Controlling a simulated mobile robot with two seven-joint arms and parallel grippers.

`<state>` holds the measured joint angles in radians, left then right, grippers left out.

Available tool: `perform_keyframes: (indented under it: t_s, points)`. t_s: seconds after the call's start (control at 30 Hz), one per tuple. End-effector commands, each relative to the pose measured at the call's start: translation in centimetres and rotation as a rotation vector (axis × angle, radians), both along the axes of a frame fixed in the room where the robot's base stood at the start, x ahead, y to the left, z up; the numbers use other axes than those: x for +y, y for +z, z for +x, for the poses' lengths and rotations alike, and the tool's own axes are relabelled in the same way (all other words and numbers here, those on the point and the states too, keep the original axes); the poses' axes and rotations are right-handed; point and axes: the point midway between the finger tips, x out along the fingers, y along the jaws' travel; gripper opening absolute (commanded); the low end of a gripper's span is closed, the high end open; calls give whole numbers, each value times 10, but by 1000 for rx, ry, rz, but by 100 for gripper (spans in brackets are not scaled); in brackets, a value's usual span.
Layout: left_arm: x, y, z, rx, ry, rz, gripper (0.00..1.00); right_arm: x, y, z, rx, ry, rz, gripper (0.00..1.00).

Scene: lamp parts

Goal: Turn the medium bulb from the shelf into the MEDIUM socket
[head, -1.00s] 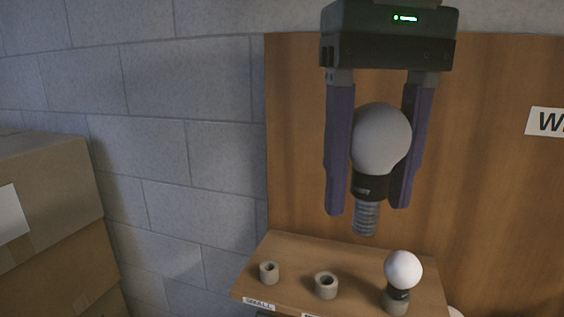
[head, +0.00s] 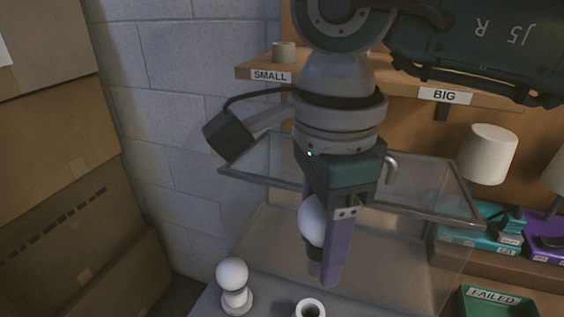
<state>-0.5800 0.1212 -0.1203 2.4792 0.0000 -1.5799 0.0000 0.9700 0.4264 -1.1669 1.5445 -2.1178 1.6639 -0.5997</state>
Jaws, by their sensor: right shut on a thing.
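My right gripper (head: 322,272) points down and is shut on the medium bulb (head: 312,224), a white globe with a black collar and its screw end downward. The gripper's near finger hides part of the bulb. An open, pale round socket (head: 310,309) stands below the gripper at the bottom edge, its label out of view. The bulb is above the socket and apart from it. To the left, a smaller white bulb (head: 232,273) sits upright in another socket (head: 236,302). The shelf (head: 365,83) carries SMALL and BIG labels, and my arm hides its middle.
An empty holder (head: 284,52) stands at the shelf's SMALL end. A clear box with a grey rim (head: 425,210) stands behind the gripper. A white shade (head: 487,154), teal packages (head: 480,238) and a green FAILED tray (head: 495,302) are at right. Cardboard boxes (head: 70,205) are at left.

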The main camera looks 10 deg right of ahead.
Motion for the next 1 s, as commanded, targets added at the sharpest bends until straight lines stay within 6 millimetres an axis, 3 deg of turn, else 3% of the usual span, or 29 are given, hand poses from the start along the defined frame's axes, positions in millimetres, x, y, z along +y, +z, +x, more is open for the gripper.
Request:
perform_keyframes:
  t_s: [0.03,0.1,0.37,0.8,1.0]
  points:
    - [0,-12,0,0,0,0,84,2,-16,-1,3,-29,1,16]
    - [0,-15,0,-1,0,0,84,3,-22,-2,2,-59,0,16]
    - [0,-21,0,-1,0,0,84,3,-33,-3,4,-81,-2,16]
    - [0,-48,0,-2,0,0,84,3,-70,-3,4,-79,-1,16]
    - [0,-50,0,-2,0,0,84,3,-73,-2,3,-78,-1,16]
